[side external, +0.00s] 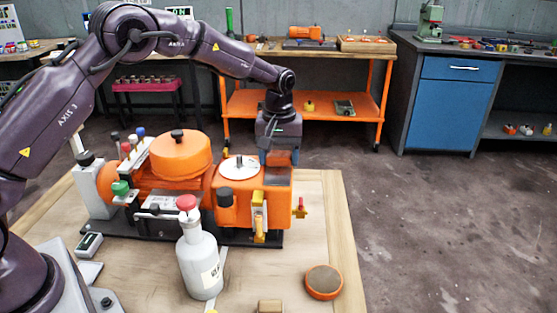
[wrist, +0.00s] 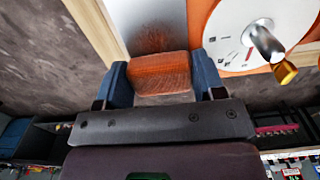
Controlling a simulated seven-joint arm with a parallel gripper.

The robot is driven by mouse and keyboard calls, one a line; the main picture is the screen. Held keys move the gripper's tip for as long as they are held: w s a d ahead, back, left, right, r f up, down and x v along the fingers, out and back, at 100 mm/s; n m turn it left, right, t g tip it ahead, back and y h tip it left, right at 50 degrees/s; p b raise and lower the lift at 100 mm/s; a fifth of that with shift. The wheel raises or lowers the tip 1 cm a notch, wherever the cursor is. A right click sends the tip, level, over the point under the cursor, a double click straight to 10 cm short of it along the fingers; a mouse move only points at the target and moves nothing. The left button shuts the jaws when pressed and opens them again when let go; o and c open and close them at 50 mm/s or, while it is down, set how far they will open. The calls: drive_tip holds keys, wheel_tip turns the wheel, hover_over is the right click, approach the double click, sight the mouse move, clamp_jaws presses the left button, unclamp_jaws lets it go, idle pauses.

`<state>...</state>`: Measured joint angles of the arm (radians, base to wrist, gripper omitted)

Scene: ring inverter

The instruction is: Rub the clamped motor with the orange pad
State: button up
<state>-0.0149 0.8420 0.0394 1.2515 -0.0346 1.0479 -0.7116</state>
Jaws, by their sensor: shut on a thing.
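My gripper (side external: 279,158) points down over the right end of the orange machine (side external: 228,210), above a grey metal plate (side external: 278,176) beside a white dial. In the wrist view my gripper (wrist: 160,66) has its blue fingers shut on an orange pad (wrist: 158,70) with a streaked face. The metal plate (wrist: 157,20) lies just beyond the pad and carries a dark smudge; I cannot tell if the pad touches it. The machine has a large orange drum (side external: 180,158); which part is the clamped motor is not clear.
A grey bottle with a red cap (side external: 202,262) stands before the machine. A round orange-rimmed disc (side external: 323,281) lies on the wooden table, front right. The white dial (side external: 240,167) has an upright pin close to my gripper. The table's right front is mostly clear.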

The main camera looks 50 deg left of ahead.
sight(277, 177)
drive_tip(key=shift+w+a, duration=1.1)
drive_tip(key=shift+a, duration=0.05)
drive_tip(key=shift+s+d, duration=2.75)
drive_tip(key=shift+d, duration=0.05)
wheel_tip(277, 177, up, 8)
drive_tip(key=shift+a+r, duration=0.15)
drive_tip(key=shift+w, duration=0.15)
